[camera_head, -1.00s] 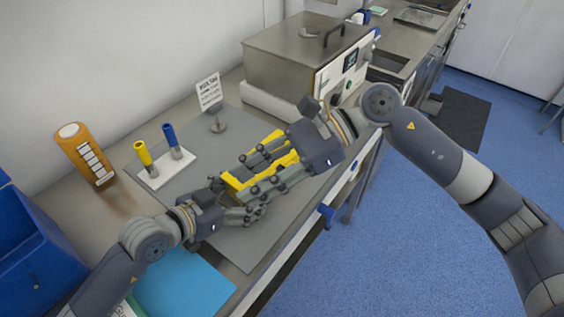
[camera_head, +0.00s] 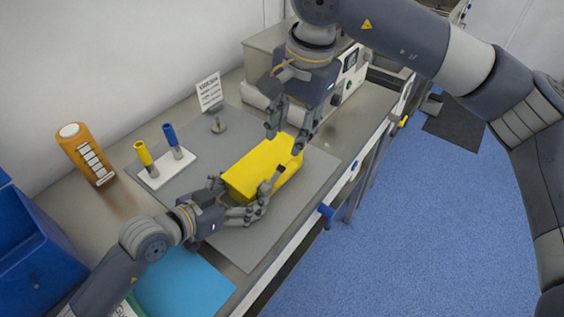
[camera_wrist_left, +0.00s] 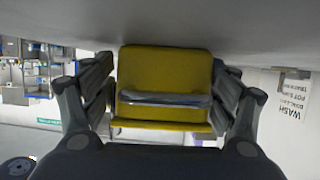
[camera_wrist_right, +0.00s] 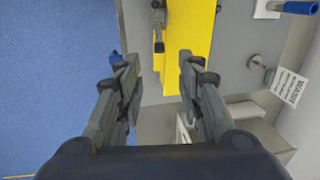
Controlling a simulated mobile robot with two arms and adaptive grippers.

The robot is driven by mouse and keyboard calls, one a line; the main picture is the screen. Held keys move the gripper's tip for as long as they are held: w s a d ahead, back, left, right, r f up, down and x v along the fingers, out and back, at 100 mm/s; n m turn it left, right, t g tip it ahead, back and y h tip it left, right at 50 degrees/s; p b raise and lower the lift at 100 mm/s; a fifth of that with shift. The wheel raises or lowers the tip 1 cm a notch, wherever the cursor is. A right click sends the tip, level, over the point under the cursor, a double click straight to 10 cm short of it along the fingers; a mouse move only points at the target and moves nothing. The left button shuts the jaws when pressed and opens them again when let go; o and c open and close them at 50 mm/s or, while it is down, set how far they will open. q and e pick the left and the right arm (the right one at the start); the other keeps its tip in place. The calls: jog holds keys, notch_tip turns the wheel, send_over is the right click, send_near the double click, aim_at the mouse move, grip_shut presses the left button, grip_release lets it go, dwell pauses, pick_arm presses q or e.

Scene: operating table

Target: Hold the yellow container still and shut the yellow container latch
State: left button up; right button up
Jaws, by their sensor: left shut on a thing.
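The yellow container (camera_head: 252,167) lies on the grey mat as a long closed-looking yellow box. My left gripper (camera_head: 248,187) is shut on its near end, with a finger along each side. In the left wrist view the container's end (camera_wrist_left: 165,68) fills the space between the fingers, and a grey bar (camera_wrist_left: 165,99) crosses it. I cannot tell whether that bar is the latch. My right gripper (camera_head: 285,143) is open and empty, pointing down above the container's far end. In the right wrist view the container (camera_wrist_right: 190,35) shows beyond its spread fingers (camera_wrist_right: 153,60).
A white rack (camera_head: 167,172) with a yellow and a blue tube stands left of the container. A small sign (camera_head: 209,93) is behind it. An orange bottle (camera_head: 86,152) and a blue bin (camera_head: 35,250) are at the left. The grey mat (camera_head: 235,245) is clear in front.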

aim_at(282, 165)
jog(key=f, duration=0.3)
jog(key=a+f, duration=0.1)
jog(key=f, duration=0.2)
jog(key=w+f, duration=0.1)
jog(key=f, duration=0.3)
jog(key=shift+a+f, duration=0.1)
jog(key=shift+a, duration=0.1)
grip_shut()
